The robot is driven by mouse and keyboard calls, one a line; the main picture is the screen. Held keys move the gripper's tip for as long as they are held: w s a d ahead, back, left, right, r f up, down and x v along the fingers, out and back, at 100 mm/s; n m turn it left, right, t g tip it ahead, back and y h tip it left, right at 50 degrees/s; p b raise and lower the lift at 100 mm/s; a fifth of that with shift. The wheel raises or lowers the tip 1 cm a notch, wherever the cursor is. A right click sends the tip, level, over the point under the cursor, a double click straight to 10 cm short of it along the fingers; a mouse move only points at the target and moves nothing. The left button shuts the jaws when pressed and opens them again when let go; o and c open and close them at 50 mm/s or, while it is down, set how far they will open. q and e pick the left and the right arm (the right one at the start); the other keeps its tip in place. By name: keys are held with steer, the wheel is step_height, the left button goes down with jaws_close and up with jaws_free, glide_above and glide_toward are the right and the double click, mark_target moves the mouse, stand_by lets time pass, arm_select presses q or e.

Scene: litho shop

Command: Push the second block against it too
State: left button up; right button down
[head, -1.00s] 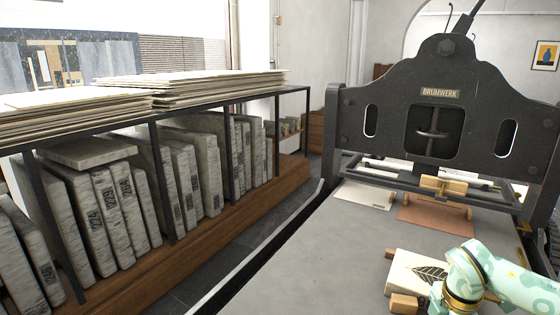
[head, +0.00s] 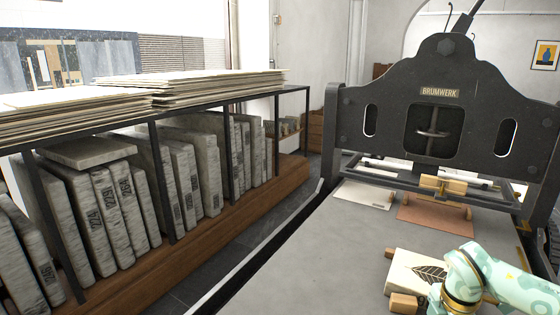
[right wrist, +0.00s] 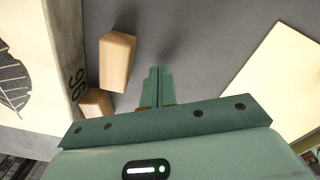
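A pale litho stone with a black leaf drawing (head: 418,276) lies on the grey press bed. One wooden block (head: 404,303) sits at its near left corner and another (head: 391,252) at its far left corner. In the right wrist view the stone (right wrist: 66,45) is at the left, marked 96. There a small block (right wrist: 97,103) appears to touch its side, and a larger block (right wrist: 117,62) stands beside it with a narrow gap. My right gripper (right wrist: 157,78) is shut and empty, right of the larger block and apart from it. My left gripper is out of view.
The black press frame (head: 436,105) stands across the bed at the back. A brown sheet (head: 435,218) and white sheet (head: 365,195) lie before it. A pale flat thing (right wrist: 278,88) lies right of my gripper. Bare bed (head: 310,262) is clear to the left.

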steer(key=shift+f, duration=0.45)
steer(key=shift+w+d, duration=0.15)
steer(key=shift+w, duration=0.15)
steer(key=shift+w+d, duration=0.2)
steer(key=shift+w, duration=0.05)
steer(key=shift+w, duration=0.1)
steer(key=shift+w+d+b, duration=0.35)
steer(key=shift+w+d, duration=0.1)
steer(key=shift+w, duration=0.2)
steer(key=shift+w+d+b, duration=0.35)
steer(key=shift+w+d, duration=0.05)
steer(key=shift+w, duration=0.2)
steer(key=shift+r, duration=0.1)
